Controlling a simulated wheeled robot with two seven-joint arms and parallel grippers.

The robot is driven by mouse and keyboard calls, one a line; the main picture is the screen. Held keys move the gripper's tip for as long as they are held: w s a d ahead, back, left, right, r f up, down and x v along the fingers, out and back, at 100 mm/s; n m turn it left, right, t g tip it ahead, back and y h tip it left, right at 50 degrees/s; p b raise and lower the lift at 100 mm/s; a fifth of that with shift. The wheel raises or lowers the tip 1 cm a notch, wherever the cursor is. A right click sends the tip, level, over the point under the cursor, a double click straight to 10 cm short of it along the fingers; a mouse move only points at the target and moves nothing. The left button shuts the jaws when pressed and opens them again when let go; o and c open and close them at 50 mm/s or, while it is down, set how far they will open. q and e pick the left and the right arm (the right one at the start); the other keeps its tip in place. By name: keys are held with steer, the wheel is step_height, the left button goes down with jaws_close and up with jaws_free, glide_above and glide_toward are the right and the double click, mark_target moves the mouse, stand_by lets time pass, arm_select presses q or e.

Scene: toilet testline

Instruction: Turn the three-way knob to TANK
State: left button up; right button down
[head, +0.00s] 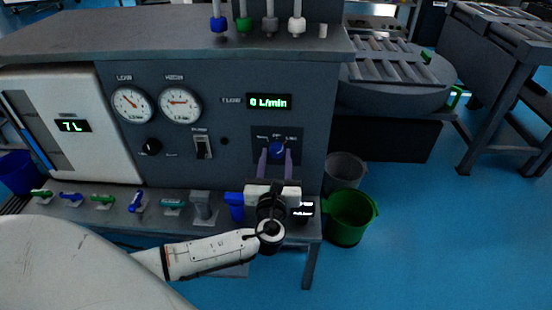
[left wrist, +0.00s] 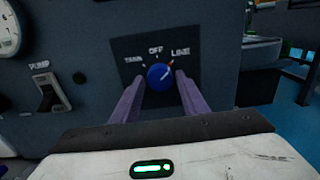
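The three-way knob (head: 277,149) is a blue round dial on a dark plate of the grey panel. In the left wrist view the knob (left wrist: 160,77) has a light pointer mark aimed up and right toward the LINE label (left wrist: 181,52). The TANK label (left wrist: 133,60) is at the upper left and OFF (left wrist: 156,50) is above. My left gripper (head: 276,160) is in front of the knob, its two purple fingers (left wrist: 158,92) apart, one on each side of the knob. Whether they touch it I cannot tell. My right gripper does not show.
A pump switch (head: 202,146) sits left of the knob, below two round gauges (head: 180,104). A display reading 0 L/min (head: 269,102) is above. Coloured valve handles (head: 138,201) line the ledge below. Grey and green buckets (head: 347,218) stand on the floor at right.

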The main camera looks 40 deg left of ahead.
arm_select(q)
steer(key=c, duration=0.7)
